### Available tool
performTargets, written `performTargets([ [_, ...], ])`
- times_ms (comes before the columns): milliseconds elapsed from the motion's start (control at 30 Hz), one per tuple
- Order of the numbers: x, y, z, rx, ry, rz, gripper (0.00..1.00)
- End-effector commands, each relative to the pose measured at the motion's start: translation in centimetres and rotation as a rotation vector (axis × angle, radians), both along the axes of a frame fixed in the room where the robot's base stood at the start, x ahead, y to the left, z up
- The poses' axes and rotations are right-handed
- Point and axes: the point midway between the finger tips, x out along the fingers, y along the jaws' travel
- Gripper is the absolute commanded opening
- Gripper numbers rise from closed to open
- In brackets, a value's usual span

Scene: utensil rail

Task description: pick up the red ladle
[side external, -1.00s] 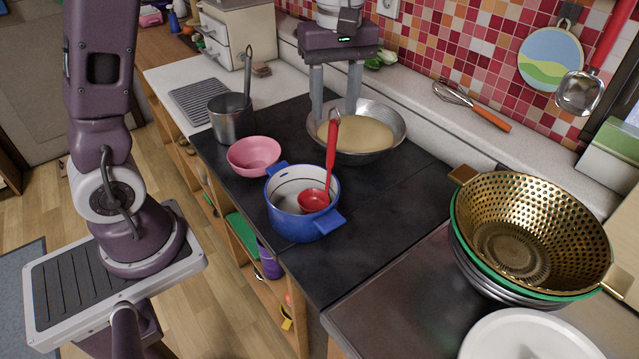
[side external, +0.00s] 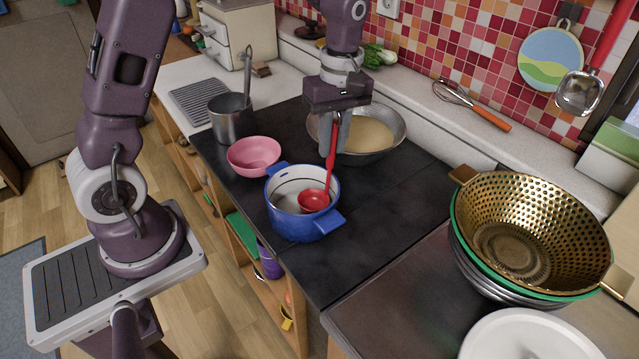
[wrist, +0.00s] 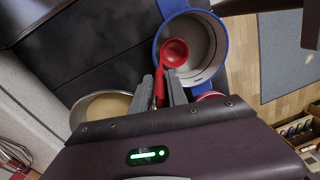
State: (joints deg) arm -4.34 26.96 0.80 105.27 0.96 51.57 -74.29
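The red ladle (side external: 330,165) stands tilted in the blue pot (side external: 305,224), its bowl inside the pot and its handle rising above the rim. In the wrist view the ladle's bowl (wrist: 175,53) shows inside the pot (wrist: 212,70), with the handle running toward me. My gripper (side external: 336,150) is lowered to the upper part of the handle. In the wrist view the fingers (wrist: 161,84) stand on both sides of the handle, and they look open with small gaps beside it. The handle's top end is hidden by the gripper.
A wide pan of pale liquid (side external: 385,136) stands right behind the gripper. A pink bowl (side external: 254,155) and a grey pot (side external: 232,122) are to the left. A gold colander (side external: 530,235) is at the right. The dark counter right of the blue pot is clear.

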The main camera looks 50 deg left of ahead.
Motion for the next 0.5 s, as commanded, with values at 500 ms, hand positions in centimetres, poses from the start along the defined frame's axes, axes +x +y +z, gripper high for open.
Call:
performTargets([
  [500,0.1,0.0,1.0,0.0,-0.004,0.0,0.0],
])
